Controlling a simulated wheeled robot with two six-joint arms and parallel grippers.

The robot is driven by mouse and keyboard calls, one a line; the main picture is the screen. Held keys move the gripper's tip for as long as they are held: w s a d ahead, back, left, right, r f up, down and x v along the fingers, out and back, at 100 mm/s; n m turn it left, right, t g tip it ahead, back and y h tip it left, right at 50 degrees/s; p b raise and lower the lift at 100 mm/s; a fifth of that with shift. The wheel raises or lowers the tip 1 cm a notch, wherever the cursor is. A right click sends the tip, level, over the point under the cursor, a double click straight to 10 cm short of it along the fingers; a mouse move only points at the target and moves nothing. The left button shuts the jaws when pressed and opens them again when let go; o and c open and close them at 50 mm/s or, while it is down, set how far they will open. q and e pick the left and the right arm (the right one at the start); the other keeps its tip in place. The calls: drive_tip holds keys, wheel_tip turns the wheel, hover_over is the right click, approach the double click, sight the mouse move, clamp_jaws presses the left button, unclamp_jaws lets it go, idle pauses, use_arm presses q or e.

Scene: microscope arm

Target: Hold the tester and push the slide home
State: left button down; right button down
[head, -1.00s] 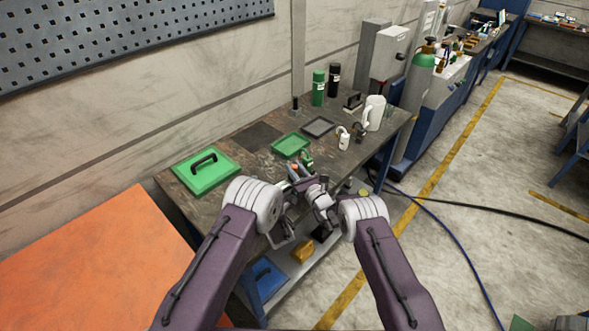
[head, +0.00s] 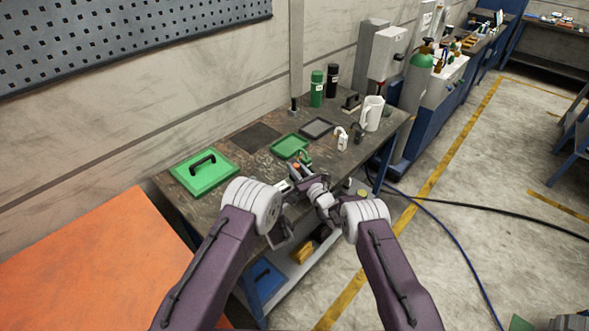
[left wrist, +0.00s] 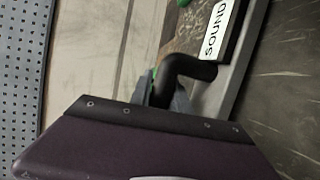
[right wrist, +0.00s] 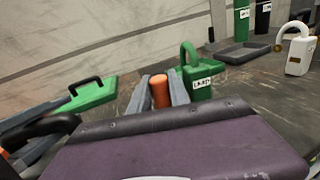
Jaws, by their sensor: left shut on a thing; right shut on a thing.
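The tester, a grey body with a white "SOUND" label (left wrist: 218,22) and a black bent handle (left wrist: 190,68), shows in the left wrist view. My left gripper (left wrist: 172,92) is shut on the black handle; its tips are partly hidden. The handle also shows at lower left in the right wrist view (right wrist: 48,128). My right gripper (right wrist: 162,84) is shut on an orange cylindrical knob (right wrist: 160,94), which stands between its two grey fingers. In the head view the orange knob (head: 297,166) is tiny. The slide itself cannot be made out; arms and wrists cover much of the work.
A green padlock (right wrist: 198,80) stands just beyond the right fingers. A green tray (head: 290,146), dark tray (head: 316,128), white padlock (head: 342,138) and white jug (head: 372,112) stand farther back. A green plate with black handle (head: 205,172) lies left on the bench.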

use_arm(q)
drive_tip(key=shift+a+r, duration=0.15)
use_arm(e)
drive_tip(key=c, duration=1.2)
unclamp_jaws()
drive_tip(key=shift+d, duration=0.2)
drive_tip(key=v, duration=1.1)
drive_tip(key=shift+s+d+r, duration=0.1)
drive_tip(key=shift+s+d, duration=0.1)
drive_tip(key=shift+s, duration=0.15)
use_arm(q)
drive_tip(key=c, duration=1.1)
unclamp_jaws()
drive_tip(key=shift+c, duration=0.2)
drive_tip(key=shift+s, duration=0.1)
